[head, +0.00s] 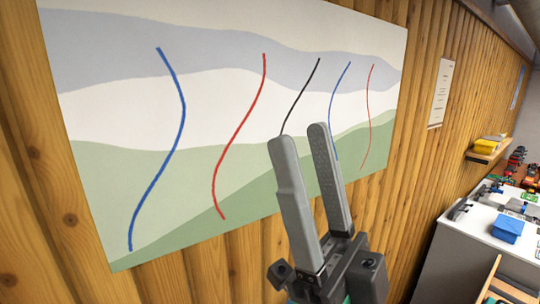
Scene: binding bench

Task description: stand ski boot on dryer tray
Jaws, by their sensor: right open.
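My right gripper (300,135) points upward in front of the wall map, its two grey fingers apart with nothing between them. No ski boot and no dryer tray can be made out in the head view. My left gripper is outside the picture.
A wood-plank wall carries a large piste map (120,135) and a paper notice (440,93). At the right, a white bench (460,238) holds a blue box (507,229). A small shelf (489,151) bears a yellow item. A wooden frame (490,280) stands at the lower right.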

